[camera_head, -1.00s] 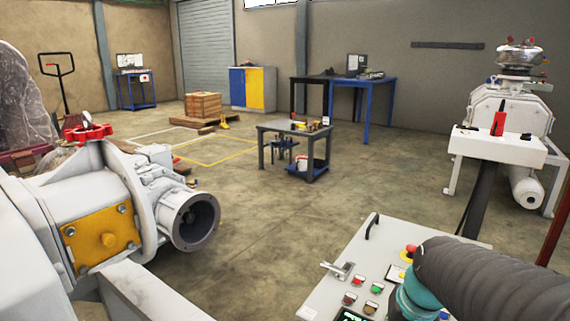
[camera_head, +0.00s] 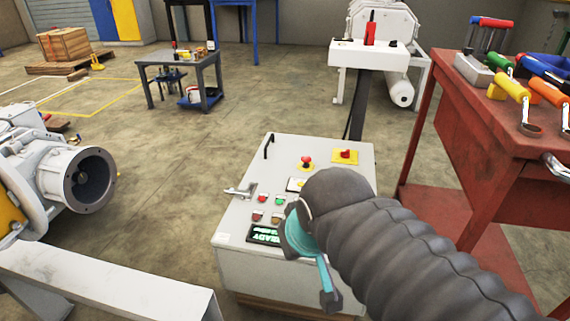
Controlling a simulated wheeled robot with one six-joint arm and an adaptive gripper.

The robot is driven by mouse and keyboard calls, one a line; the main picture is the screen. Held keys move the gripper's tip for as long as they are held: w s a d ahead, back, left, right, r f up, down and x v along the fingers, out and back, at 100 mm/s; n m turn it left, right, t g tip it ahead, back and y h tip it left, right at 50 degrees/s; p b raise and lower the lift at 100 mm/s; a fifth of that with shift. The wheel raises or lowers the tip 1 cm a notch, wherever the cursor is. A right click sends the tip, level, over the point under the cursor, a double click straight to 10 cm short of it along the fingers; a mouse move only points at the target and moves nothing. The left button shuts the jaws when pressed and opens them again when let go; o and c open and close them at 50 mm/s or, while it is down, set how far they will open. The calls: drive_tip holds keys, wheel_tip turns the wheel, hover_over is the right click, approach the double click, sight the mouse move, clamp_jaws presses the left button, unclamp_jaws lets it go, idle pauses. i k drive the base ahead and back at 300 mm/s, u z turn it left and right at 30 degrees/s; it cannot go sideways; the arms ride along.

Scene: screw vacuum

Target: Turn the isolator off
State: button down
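A light grey control cabinet (camera_head: 233,232) stands low in front of me, its sloped panel facing up. A red rotary switch on a yellow square plate (camera_head: 345,156), which looks like the isolator, sits at the panel's far right corner. I cannot read its position. My arm's dark ribbed sleeve comes in from the lower right and covers the panel's right part. At its end are teal parts of my gripper (camera_head: 328,290), over the cabinet's near right side and apart from the switch. The fingers are mostly hidden, so I cannot tell open from shut.
The panel has a red emergency stop (camera_head: 306,162), several small buttons, a lit display (camera_head: 266,235) and a metal latch (camera_head: 239,191). A red workbench (camera_head: 460,125) with tools stands close on the right. A grey pump (camera_head: 60,170) and a beam are at the left.

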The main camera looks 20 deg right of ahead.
sight(344, 153)
drive_tip(key=z, duration=2.05)
drive_tip(key=k, duration=0.55)
drive_tip(key=u, duration=0.9)
drive_tip(key=i, duration=1)
